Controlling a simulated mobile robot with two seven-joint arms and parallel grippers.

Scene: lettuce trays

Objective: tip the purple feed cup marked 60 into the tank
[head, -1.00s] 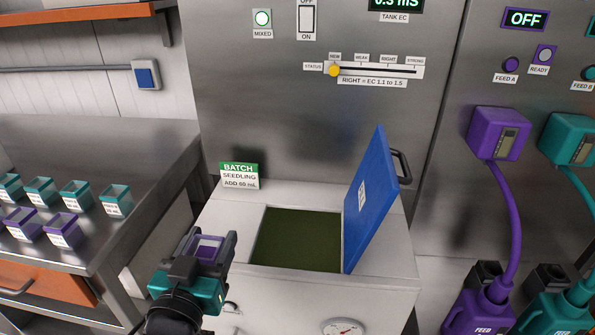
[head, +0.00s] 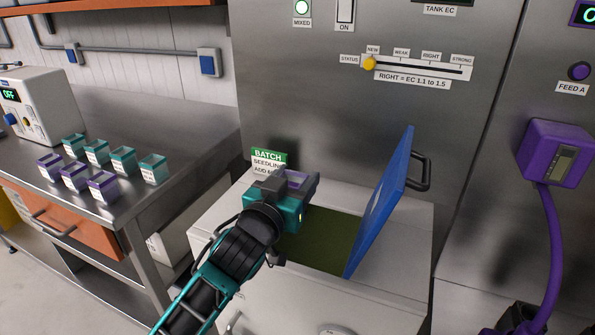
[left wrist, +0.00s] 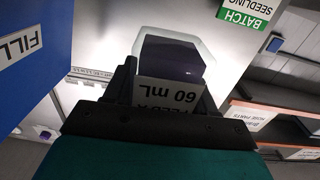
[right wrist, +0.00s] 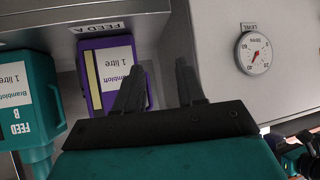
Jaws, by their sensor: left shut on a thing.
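My left gripper (head: 300,188) is shut on the purple feed cup (head: 297,180) and holds it above the back left part of the tank opening. In the left wrist view the cup (left wrist: 168,60) sits between the fingers, and its label reads FEED A 60 mL, upside down in that picture. Dark purple liquid shows inside it. The tank (head: 322,243) is a square opening with a dark green inside; my left arm hides its left part. Its blue lid (head: 380,205) stands open on the right. My right gripper (right wrist: 160,85) is open and empty, facing the feed bottles.
Several teal and purple cups (head: 103,185) stand on the steel bench at left. A green batch sign (head: 268,156) stands behind the tank. The purple Feed A bottle (right wrist: 110,75) and teal Feed B bottle (right wrist: 35,100) are near my right gripper. A level dial (right wrist: 254,53) is on the tank front.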

